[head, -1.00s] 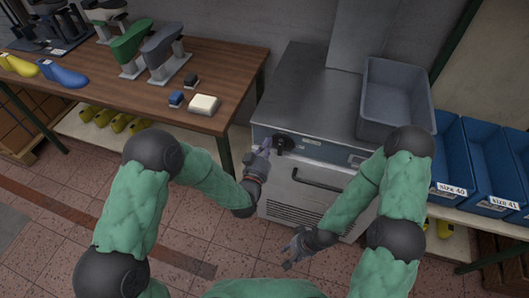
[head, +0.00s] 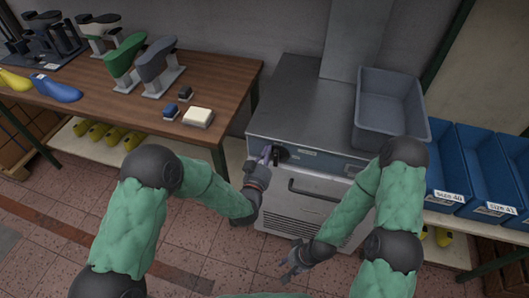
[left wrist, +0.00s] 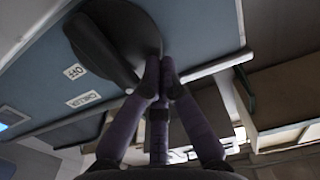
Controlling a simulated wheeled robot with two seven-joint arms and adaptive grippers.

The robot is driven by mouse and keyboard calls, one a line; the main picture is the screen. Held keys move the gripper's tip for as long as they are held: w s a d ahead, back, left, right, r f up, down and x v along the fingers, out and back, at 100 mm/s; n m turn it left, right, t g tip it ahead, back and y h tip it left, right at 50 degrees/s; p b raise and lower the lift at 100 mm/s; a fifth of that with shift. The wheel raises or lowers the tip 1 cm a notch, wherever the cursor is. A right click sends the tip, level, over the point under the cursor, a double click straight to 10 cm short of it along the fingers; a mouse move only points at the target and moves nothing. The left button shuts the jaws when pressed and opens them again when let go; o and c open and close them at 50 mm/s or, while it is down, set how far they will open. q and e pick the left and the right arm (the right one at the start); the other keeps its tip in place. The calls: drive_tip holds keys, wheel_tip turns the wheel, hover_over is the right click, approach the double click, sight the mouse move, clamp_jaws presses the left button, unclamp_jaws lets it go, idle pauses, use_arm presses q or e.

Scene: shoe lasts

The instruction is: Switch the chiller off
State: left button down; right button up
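The chiller (head: 300,110) is a grey metal cabinet with a blue-grey control panel on its front. Its dark rotary knob (head: 283,155) sits at the panel's left end. In the left wrist view the knob (left wrist: 120,35) is large and close, with a protruding handle, beside an OFF label (left wrist: 74,71) and a CHILLER label (left wrist: 84,99). My left gripper (head: 266,153) is at the knob's left side. Its purple fingertips (left wrist: 165,68) are close together at the knob's edge, with nothing seen gripped; contact is unclear. My right gripper (head: 286,268) hangs low before the chiller, apparently open and empty.
A grey bin (head: 388,125) stands on the chiller's top at the right. Blue size-labelled crates (head: 490,175) are to its right. The wooden table (head: 215,75) at left bears shoe lasts, stands, a blue block and a cream block. A dark door handle (head: 315,190) sits below the panel.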

sight(277, 155)
use_arm(q)
drive_tip(key=shift+s+d, duration=0.15)
drive_tip(key=shift+d, duration=0.15)
drive_tip(key=shift+s+d+f, duration=0.1)
drive_tip(key=shift+s+d, duration=0.1)
drive_tip(key=shift+d, duration=0.4)
drive_tip(key=shift+s+d, duration=0.1)
drive_tip(key=shift+d, duration=0.2)
drive_tip(key=shift+s+d+b, duration=0.15)
drive_tip(key=shift+d+b, duration=0.2)
drive_tip(key=shift+d, duration=0.1)
